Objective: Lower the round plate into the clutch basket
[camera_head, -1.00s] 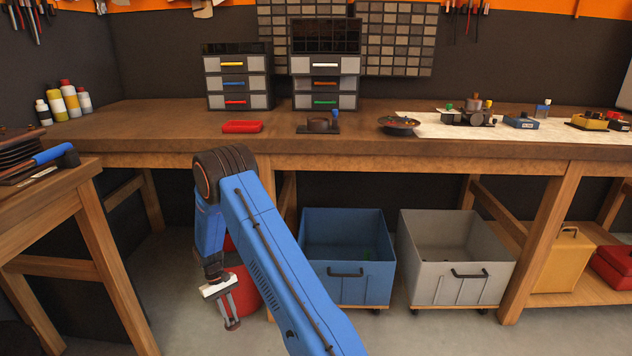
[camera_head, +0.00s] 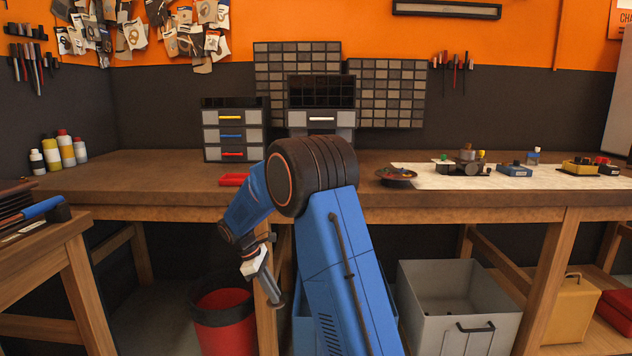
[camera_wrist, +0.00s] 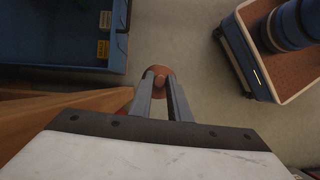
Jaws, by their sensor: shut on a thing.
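My gripper (camera_wrist: 160,92) is shut on a small reddish-brown rounded thing (camera_wrist: 161,72) in the wrist view. I see only its top between the fingertips and cannot tell whether it is the round plate. In the head view my gripper (camera_head: 272,288) points downward, below bench-top height and in front of a wooden bench leg. I cannot make out the clutch basket; my arm covers the middle of the bench top.
Below stand a red bin (camera_head: 222,325) and a grey crate (camera_head: 430,320). A blue crate (camera_wrist: 60,72) shows in the wrist view.

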